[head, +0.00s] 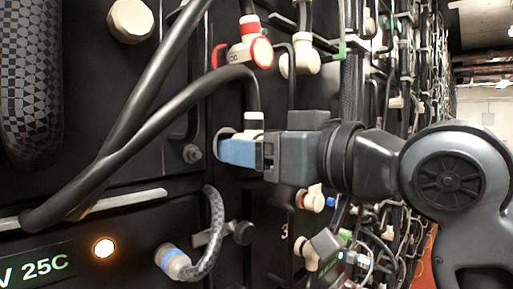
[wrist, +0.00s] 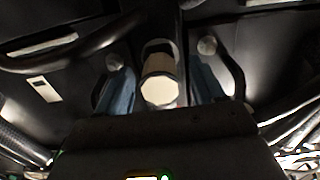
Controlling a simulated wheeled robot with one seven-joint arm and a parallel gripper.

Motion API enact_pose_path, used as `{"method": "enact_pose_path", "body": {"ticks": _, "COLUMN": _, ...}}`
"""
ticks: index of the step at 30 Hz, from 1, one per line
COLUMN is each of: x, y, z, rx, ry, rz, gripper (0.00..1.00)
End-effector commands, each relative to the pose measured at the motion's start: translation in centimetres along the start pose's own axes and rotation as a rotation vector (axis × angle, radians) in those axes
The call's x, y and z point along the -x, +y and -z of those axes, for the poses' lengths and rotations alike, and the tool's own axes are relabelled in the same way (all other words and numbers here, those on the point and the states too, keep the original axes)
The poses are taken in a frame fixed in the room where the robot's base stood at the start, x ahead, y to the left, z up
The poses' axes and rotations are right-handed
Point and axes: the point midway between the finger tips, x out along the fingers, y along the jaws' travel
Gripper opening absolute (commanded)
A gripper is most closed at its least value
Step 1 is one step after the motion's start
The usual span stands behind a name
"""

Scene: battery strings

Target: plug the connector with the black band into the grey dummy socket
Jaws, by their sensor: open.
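My gripper (head: 236,152) has blue fingers and faces the black panel. In the head view a cream connector (head: 253,121) on a thick black cable shows just above and behind the fingers, its lower part hidden by them. In the wrist view the cream connector (wrist: 159,80) lies between the two blue fingers, with a gap on each side, so the gripper (wrist: 160,90) is open around it. A dark part shows at its far end; I cannot tell for sure that this is the black band. A grey bracket with a dark round knob (head: 243,233) sits lower on the panel; I cannot tell if it is the dummy socket.
A red-banded connector (head: 250,52) sits above the gripper. A blue-banded connector (head: 174,262) on a braided cable hangs at lower left. Thick black cables (head: 150,110) cross the left side. More connectors and cables crowd the rack to the right.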

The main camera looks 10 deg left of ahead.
Motion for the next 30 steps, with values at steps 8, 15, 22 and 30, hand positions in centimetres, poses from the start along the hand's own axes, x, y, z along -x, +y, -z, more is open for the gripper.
{"method": "enact_pose_path", "body": {"ticks": 8, "x": 2.9, "y": 0.1, "z": -0.1, "rx": 0.000, "ry": 0.002, "rz": -0.002, "gripper": 0.68}}
{"method": "enact_pose_path", "body": {"ticks": 15, "x": 6.5, "y": 0.1, "z": -0.1, "rx": 0.000, "ry": 0.002, "rz": -0.002, "gripper": 0.68}}
{"method": "enact_pose_path", "body": {"ticks": 22, "x": 7.8, "y": 0.0, "z": 0.0, "rx": 0.000, "ry": 0.000, "rz": -0.001, "gripper": 0.68}}
{"method": "enact_pose_path", "body": {"ticks": 30, "x": 7.8, "y": 0.2, "z": -0.5, "rx": -0.018, "ry": 0.010, "rz": -0.006, "gripper": 0.68}}
